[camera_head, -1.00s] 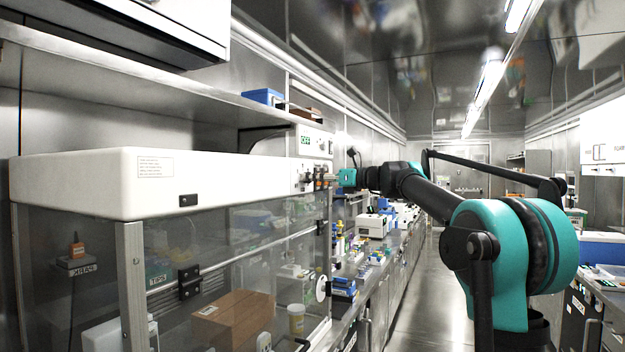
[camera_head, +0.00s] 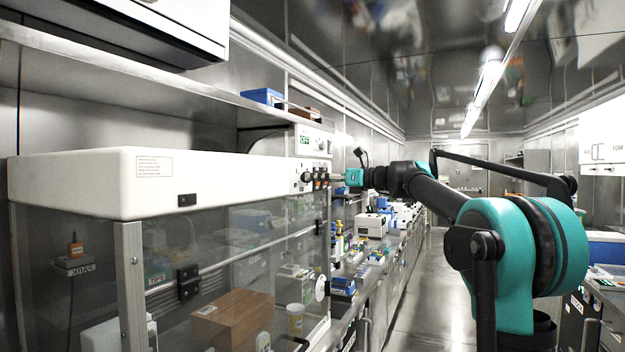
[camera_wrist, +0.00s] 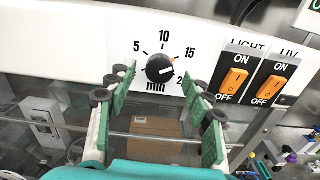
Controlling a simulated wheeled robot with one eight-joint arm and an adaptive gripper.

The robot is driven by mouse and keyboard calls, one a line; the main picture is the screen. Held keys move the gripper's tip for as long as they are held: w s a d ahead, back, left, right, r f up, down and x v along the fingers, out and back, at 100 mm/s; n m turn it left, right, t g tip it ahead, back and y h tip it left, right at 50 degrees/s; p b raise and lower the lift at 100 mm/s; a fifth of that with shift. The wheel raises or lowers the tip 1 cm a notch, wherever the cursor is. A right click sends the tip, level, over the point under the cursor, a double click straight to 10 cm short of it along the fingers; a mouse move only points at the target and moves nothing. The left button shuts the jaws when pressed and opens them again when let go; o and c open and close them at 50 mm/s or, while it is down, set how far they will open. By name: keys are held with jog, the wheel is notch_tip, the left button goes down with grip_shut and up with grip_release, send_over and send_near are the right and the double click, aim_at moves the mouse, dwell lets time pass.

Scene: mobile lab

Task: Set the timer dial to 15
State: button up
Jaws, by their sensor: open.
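The timer dial (camera_wrist: 158,68) is a round black knob on a white panel (camera_wrist: 95,45), with 5, 10 and 15 printed around it and "min" below. A partly hidden number starting with 2 is at its lower right. I cannot see contact. In the head view my gripper (camera_head: 334,178) is at the right end of the cabinet's white top.
Orange LIGHT (camera_wrist: 234,81) and UV (camera_wrist: 271,87) switches sit right of the dial. Below the panel is the clear-walled cabinet (camera_head: 225,255), holding a cardboard box (camera_head: 232,318). A crowded bench (camera_head: 380,250) runs beyond; the aisle floor (camera_head: 432,290) is clear.

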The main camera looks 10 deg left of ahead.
jog(key=v, duration=0.9)
jog(key=shift+s+d, duration=0.15)
jog(key=shift+d, duration=0.15)
jog(key=s+d+f+n+g+h, duration=0.1)
jog(key=s+f+n+h, duration=0.25)
jog(key=f, duration=0.85)
jog(key=s+d+f+n+h, duration=0.15)
jog(key=s+f+n, duration=0.3)
jog(key=f, duration=0.65)
jog(key=s+d+f+n+g+h, duration=0.1)
jog(key=s+f+n+h, duration=0.3)
jog(key=f, duration=0.8)
jog(key=s+d+f+n+h, duration=0.4)
jog(key=s+d+f, duration=0.3)
jog(key=s+f, duration=0.4)
jog(key=s+d+f+n+h, duration=0.4)
jog(key=s+d+f+n, duration=0.2)
jog(key=s+f, duration=0.5)
notch_tip(320, 180, down, 4)
jog(key=shift+d+r+n, duration=0.1)
jog(key=shift+d+n, duration=0.3)
jog(key=shift+d, duration=0.35)
